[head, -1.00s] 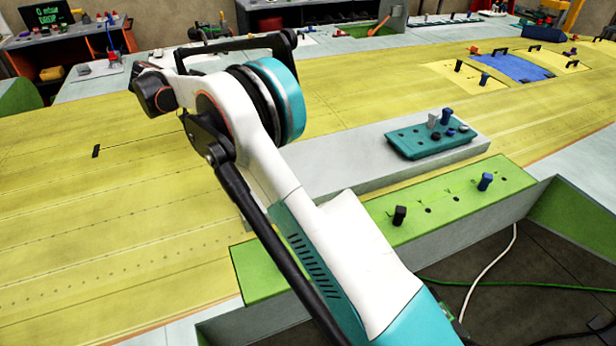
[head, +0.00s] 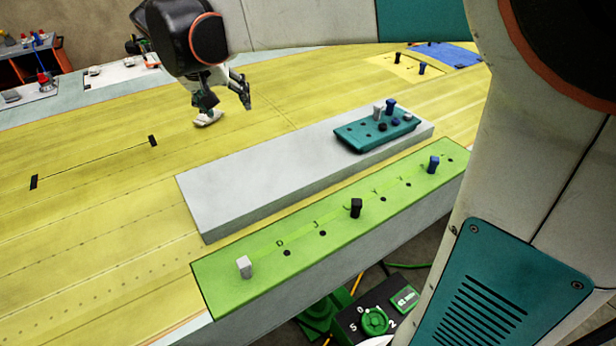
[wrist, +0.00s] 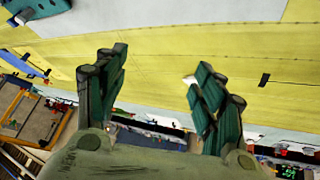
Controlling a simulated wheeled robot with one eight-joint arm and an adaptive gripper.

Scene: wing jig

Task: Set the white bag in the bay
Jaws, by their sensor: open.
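A small white lumpy thing, apparently the white bag (head: 207,118), lies on the yellow wing surface (head: 110,185) in the head view. My gripper (head: 226,97) hangs beside and partly above it, fingers spread. In the wrist view my gripper (wrist: 160,63) is open with nothing between its two green-padded fingers. A bit of white, likely the bag (wrist: 189,80), shows at the right finger, mostly hidden behind it. I cannot tell which area is the bay.
A long grey block (head: 240,185) carries a teal tray (head: 352,137) with several pegs. In front is a green strip (head: 215,285) with white, black and blue pegs. Two black marks (head: 34,182) joined by a thin line are on the wing's left. The wing between is clear.

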